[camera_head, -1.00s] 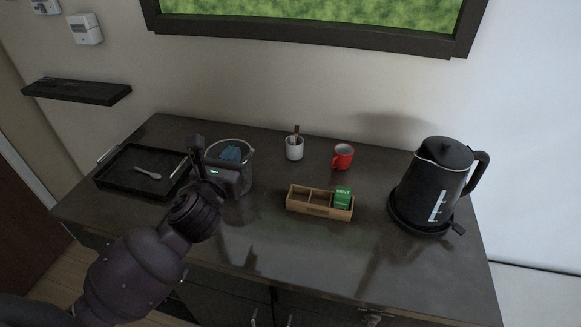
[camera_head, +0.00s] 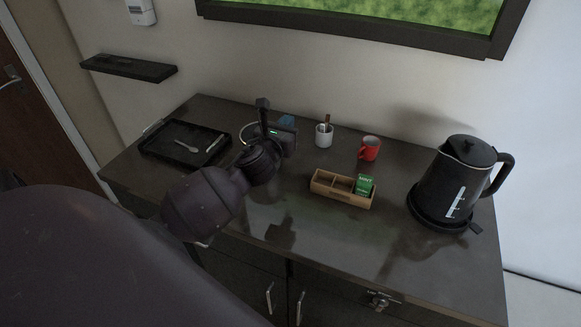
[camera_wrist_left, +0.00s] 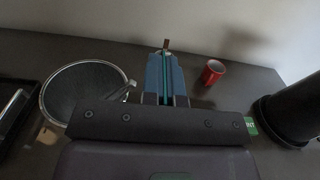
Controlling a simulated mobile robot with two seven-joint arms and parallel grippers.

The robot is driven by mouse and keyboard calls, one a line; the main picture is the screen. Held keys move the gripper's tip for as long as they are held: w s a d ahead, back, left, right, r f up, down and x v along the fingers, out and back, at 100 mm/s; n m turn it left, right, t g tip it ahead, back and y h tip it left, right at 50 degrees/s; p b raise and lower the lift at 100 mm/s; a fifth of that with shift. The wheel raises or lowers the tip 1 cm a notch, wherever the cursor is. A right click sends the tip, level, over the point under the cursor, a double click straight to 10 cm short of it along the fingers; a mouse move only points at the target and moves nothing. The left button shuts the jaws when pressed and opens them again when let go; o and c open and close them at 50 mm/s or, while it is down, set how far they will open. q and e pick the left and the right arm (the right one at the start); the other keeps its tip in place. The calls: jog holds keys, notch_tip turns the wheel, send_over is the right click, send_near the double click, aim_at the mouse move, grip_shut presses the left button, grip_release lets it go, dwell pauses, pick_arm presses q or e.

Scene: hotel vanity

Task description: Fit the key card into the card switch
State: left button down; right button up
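A blue card-like piece, seemingly the key card (camera_head: 287,120), shows just past my left gripper (camera_head: 272,115). In the left wrist view the blue piece (camera_wrist_left: 155,72) stands upright between the dark fingers (camera_wrist_left: 166,98), which look closed on it, above the counter and to the right of the bucket. A white wall box (camera_head: 141,12), likely the card switch, is at the top left, cut by the picture edge and far from the gripper. Its slot cannot be made out. My right gripper is not in view.
A round bucket (camera_wrist_left: 84,68) is mostly hidden behind my gripper in the head view. The counter front is clear.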

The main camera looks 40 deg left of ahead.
pick_arm(q)
notch_tip(320, 180, down, 14)
jog(key=b, duration=0.3)
jog(key=shift+d, duration=0.1)
jog(key=shift+f+b, duration=0.15)
jog(key=shift+b, duration=0.15)
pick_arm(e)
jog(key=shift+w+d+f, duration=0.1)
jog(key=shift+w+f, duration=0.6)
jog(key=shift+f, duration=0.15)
pick_arm(q)
jog(key=shift+f, duration=0.15)
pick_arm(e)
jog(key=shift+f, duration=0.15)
